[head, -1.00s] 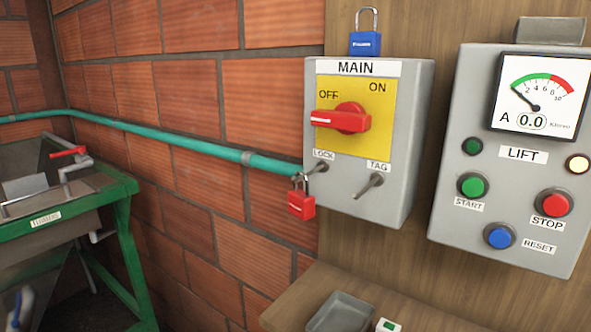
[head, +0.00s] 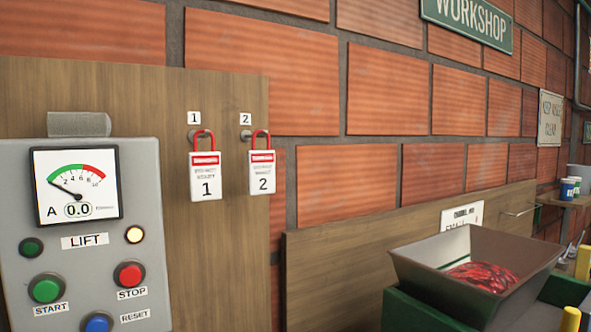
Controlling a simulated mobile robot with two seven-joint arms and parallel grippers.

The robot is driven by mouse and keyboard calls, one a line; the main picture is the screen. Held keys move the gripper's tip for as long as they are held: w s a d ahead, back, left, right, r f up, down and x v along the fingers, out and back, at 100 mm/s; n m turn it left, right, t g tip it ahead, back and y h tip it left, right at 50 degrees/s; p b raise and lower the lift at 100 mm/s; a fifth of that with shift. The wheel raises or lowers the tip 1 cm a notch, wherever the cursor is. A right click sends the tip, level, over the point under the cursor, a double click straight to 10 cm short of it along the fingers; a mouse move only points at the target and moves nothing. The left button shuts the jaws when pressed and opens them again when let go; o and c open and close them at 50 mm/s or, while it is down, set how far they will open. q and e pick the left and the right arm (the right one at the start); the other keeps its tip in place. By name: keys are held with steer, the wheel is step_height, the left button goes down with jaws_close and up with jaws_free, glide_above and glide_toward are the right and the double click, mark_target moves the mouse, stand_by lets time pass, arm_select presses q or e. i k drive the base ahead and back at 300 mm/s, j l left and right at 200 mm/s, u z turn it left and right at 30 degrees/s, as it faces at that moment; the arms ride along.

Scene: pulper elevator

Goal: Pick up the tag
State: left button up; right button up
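Two white tags with red tops and red loops hang on the wooden board. Tag 1 (head: 206,181) hangs from a peg under the label 1. Tag 2 (head: 262,178) hangs to its right from a peg under the label 2, near the board's right edge. The two tags are apart from each other. Neither of my grippers shows in the head view. The MAIN box with its TAG peg is out of view.
The LIFT panel (head: 150,215) is on the board at left, its gauge reading 0.0. A hopper (head: 420,268) with red contents stands at lower right. Cups (head: 568,189) sit on a shelf at far right. The wall in front of the tags looks clear.

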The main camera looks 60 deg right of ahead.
mark_target(260, 164)
steer(key=j+z, duration=0.1)
steer(key=z, duration=0.35)
steer(key=j+z, duration=0.1)
steer(key=z, duration=0.4)
steer(key=j+z, duration=0.1)
steer(key=z, duration=0.35)
steer(key=j+z, duration=0.1)
steer(key=z, duration=0.4)
